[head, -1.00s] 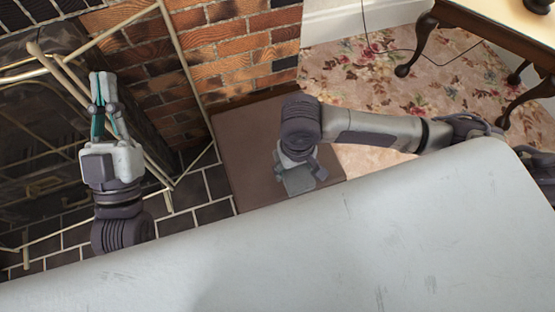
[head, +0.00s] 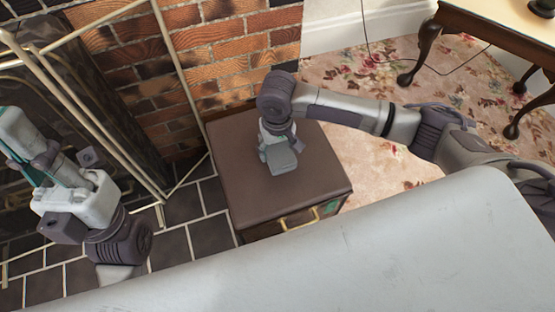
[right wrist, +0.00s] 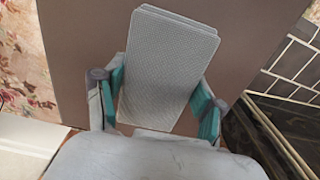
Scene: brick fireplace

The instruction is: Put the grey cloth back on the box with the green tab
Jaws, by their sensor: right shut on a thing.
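The grey cloth (head: 284,162) is a small folded, flat rectangle. My right gripper (head: 275,146) is shut on it above the brown box top (head: 242,165). The right wrist view shows the cloth (right wrist: 168,58) between the two teal-padded fingers (right wrist: 162,95), with the brown surface (right wrist: 75,50) behind it. Whether the cloth touches the box top is unclear. The box has a green tab (head: 331,207) at its front right, beside a brass handle. My left gripper (head: 18,150) is at the left edge, partly cut off, away from the box; its opening is unclear.
A brass-framed fireplace screen (head: 92,103) and brick wall (head: 230,45) stand left of and behind the box. Dark tiles (head: 215,240) lie at its left. A wooden table (head: 430,45) stands at the back right on floral carpet. A pale surface (head: 330,260) fills the foreground.

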